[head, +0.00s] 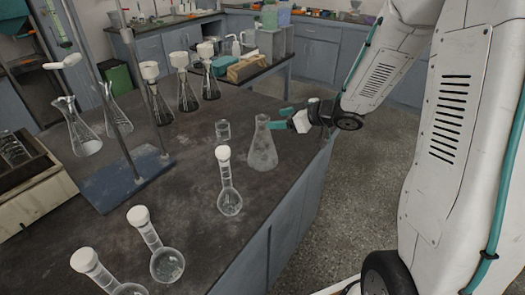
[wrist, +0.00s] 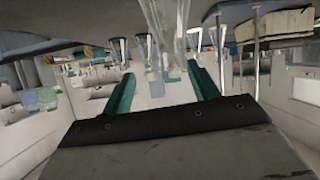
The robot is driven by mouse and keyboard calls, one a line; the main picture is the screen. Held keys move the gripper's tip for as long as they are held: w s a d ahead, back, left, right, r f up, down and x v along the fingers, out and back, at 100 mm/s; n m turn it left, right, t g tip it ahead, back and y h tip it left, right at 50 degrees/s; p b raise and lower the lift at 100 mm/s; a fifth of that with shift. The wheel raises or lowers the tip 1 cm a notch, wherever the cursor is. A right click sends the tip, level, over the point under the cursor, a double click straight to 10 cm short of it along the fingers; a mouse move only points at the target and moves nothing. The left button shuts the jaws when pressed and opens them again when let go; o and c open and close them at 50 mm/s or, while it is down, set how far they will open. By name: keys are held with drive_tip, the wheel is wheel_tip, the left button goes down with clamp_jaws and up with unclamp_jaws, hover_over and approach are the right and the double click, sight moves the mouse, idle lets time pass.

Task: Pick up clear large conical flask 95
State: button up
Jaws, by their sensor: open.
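A clear large conical flask (head: 262,150) stands upright near the right edge of the dark bench in the head view. My gripper (head: 281,119) is at its right, near its neck, with teal fingers spread apart. In the wrist view my gripper (wrist: 164,78) shows open with nothing clamped. That view looks upside down, and a clear glass shape, likely the flask (wrist: 180,35), hangs from the top between and beyond the fingertips. I cannot tell whether a finger touches the glass.
A small clear beaker (head: 222,130) stands left of the flask. A white-stoppered round flask (head: 229,200) stands in front of it. Several dark-bottomed flasks (head: 186,95) are behind, and a metal stand base (head: 125,180) lies left. Floor right of the bench is clear.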

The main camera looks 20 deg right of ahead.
sight(258, 124)
drive_tip(key=shift+g+y, duration=0.3)
drive_tip(key=shift+y, duration=0.4)
drive_tip(key=x, duration=0.5)
drive_tip(key=s+x, duration=0.1)
drive_tip(key=x, duration=0.2)
drive_tip(key=shift+a+f, duration=0.25)
drive_tip(key=shift+a, duration=0.25)
clamp_jaws()
